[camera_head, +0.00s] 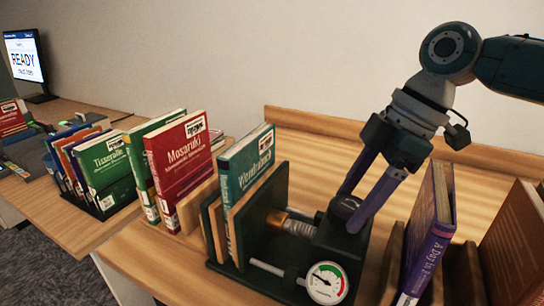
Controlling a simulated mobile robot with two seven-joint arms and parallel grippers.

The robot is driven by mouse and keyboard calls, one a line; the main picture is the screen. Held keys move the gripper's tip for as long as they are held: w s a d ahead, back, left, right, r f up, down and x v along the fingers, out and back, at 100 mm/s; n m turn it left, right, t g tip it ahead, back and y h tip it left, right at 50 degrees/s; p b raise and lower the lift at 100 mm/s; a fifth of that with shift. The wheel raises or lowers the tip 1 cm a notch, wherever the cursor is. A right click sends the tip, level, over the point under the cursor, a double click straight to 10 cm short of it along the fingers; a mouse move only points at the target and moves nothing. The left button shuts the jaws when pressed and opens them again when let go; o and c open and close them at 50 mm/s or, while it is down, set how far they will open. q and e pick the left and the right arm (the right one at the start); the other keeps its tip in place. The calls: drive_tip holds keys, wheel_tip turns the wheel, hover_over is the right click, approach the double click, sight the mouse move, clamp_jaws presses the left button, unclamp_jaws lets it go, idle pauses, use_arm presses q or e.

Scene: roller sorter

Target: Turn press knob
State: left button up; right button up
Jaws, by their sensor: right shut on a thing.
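The book press (264,222) is dark green and stands on the wooden table. Its black round knob (345,207) sits on top of the block at its right end. My right gripper (349,212) reaches down from the upper right and is shut on the knob, one purple finger on each side, partly hiding it. A round gauge (327,283) with green and red zones faces front below the knob. A teal book (247,170) stands upright in the press beside the green plate. My left gripper is not in view.
A purple book (427,240) and brown boards stand close right of the press. A red book (180,158) and a green one stand to its left. Several books fill a rack (107,205) farther left.

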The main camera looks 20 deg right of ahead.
drive_tip(key=m+p, duration=0.2)
drive_tip(key=m+t+h+p, duration=0.1)
drive_tip(key=m+p, duration=0.1)
drive_tip(key=p, duration=0.1)
drive_tip(key=m+p, duration=0.2)
drive_tip(key=p, duration=0.1)
drive_tip(key=shift+s+a+r+t, duration=0.15)
drive_tip(key=shift+a+r+t, duration=0.05)
drive_tip(key=shift+r+t, duration=0.2)
drive_tip(key=m+h+p, duration=0.1)
drive_tip(key=m+p, duration=0.1)
drive_tip(key=shift+f+t+p, duration=0.2)
drive_tip(key=shift+t+p, duration=0.1)
drive_tip(key=shift+p, duration=0.1)
drive_tip(key=shift+f+m+p, duration=0.1)
drive_tip(key=shift+m+p, duration=0.2)
drive_tip(key=shift+m, duration=0.3)
drive_tip(key=o, duration=1.4)
drive_tip(key=shift+f, duration=0.1)
drive_tip(key=shift+c, duration=0.2)
drive_tip(key=p+v, duration=0.2)
drive_tip(key=v, duration=0.8)
drive_tip(key=shift+a, duration=0.2)
